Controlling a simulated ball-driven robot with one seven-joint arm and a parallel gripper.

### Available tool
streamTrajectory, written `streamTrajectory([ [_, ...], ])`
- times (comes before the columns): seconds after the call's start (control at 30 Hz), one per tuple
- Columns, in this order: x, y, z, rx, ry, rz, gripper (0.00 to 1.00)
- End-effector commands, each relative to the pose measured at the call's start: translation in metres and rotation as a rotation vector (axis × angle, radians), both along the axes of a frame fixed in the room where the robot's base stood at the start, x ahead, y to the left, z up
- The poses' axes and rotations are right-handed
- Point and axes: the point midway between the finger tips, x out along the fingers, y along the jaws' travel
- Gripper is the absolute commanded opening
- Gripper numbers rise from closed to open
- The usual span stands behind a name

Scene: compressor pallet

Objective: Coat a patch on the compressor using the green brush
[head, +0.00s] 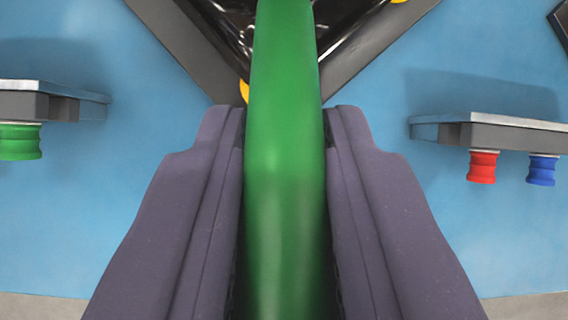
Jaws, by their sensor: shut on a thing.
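My gripper (284,190) fills the lower middle of the head view, with a dark purple-grey finger on each side. It is shut on a long green handle, the green brush (284,90), which runs from the bottom edge up past the top edge. The brush's bristles are out of view. Behind the handle at the top is a shiny black thing (350,22) with yellow spots, set in a dark grey angled frame (190,45). It may be the compressor on its pallet, but the handle hides its middle.
A grey shelf (85,95) at the left has a green cylinder (20,142) under it. Another shelf (510,128) at the right has a red cylinder (482,167) and a blue one (541,170) under it. The blue surface between is clear. A dark corner shows top right.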

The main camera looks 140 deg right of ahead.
Motion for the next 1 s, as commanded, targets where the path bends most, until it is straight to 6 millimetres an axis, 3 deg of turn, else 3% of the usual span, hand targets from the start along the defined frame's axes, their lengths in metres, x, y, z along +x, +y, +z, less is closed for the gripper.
streamTrajectory([
  [0.13,0.001,0.000,-0.017,0.000,-0.001,0.000,0.00],
  [0.47,0.000,0.000,-0.015,0.000,-0.001,0.000,0.00],
  [1.0,-0.056,0.002,-0.016,0.000,0.000,0.000,0.00],
])
